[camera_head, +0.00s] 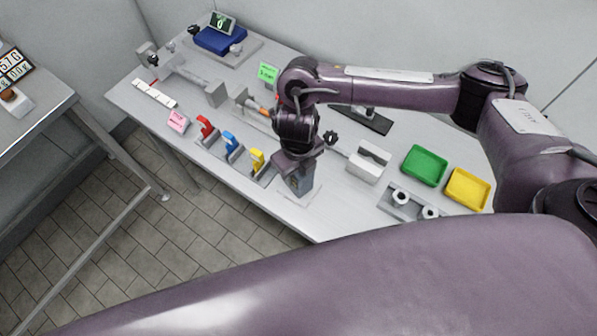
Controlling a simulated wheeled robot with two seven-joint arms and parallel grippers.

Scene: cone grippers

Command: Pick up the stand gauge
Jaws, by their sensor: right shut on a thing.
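My right gripper (301,188) points down over the front edge of the white table, past the yellow piece. It is shut on what I take to be the stand gauge. The gripper and wrist hide most of that thing, so its shape is not clear. A pale flat patch shows around the gripper's lower end. I cannot tell whether the held thing touches the table. My left gripper is not in view.
Red (205,127), blue (230,141) and yellow (257,158) pieces stand in grey holders left of the gripper. A white block (368,164), a green tray (424,165) and a yellow tray (467,189) are to the right. A black base (362,121) lies behind my arm.

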